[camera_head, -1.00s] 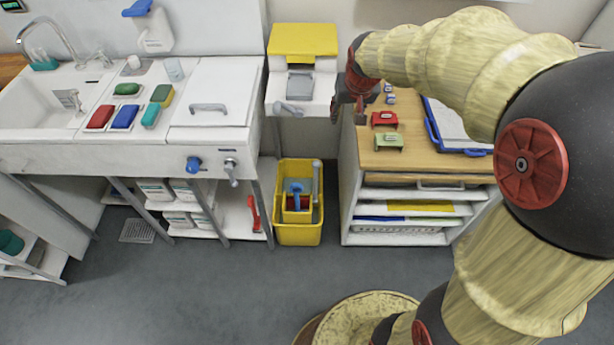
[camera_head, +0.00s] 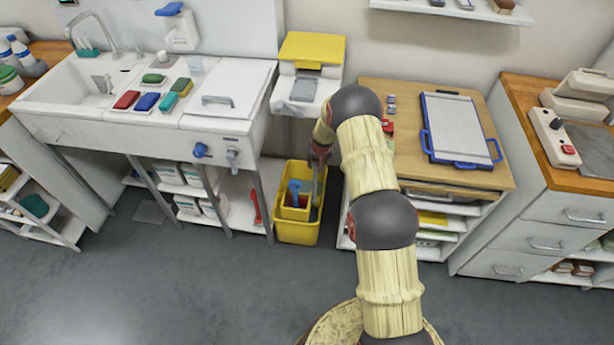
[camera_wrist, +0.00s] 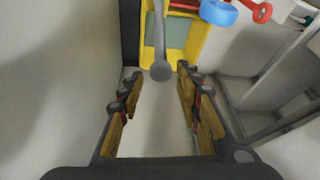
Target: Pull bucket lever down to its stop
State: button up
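The yellow bucket (camera_head: 297,232) stands on the floor between the sink unit and the wooden-topped cabinet. Its grey lever (camera_head: 316,186) stands up at the bucket's right side. In the wrist view the grey lever (camera_wrist: 159,40) with a round knob end points toward my gripper, over the yellow bucket (camera_wrist: 203,42). My gripper (camera_wrist: 158,80) is open, its fingers spread to both sides. The knob lies in line with the gap, at the fingertips; I cannot tell whether anything touches. In the head view my gripper (camera_head: 319,155) is just above the lever, partly hidden by my arm.
A blue part (camera_head: 295,188) sits in the bucket, left of the lever. The sink unit (camera_head: 160,120) is on the left and the cabinet (camera_head: 375,170) on the right. A yellow-lidded unit (camera_head: 312,48) is on the wall behind. Open floor (camera_head: 200,290) lies in front.

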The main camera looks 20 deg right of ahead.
aim_at(315, 172)
jog(key=shift+s+a+f+b+x, duration=0.15)
jog(key=shift+b+x, duration=0.25)
jog(key=shift+x, duration=1.35)
jog(key=shift+s+a+f+b+x, duration=0.1)
jog(key=shift+s+b+x, duration=0.25)
jog(key=shift+x, duration=1.35)
jog(key=shift+s+a+f+b+x, duration=0.15)
jog(key=shift+b+x, duration=0.3)
jog(key=shift+x, duration=1.3)
jog(key=shift+r, duration=0.1)
jog(key=shift+c, duration=0.2)
jog(key=shift+d, duration=0.1)
grip_shut()
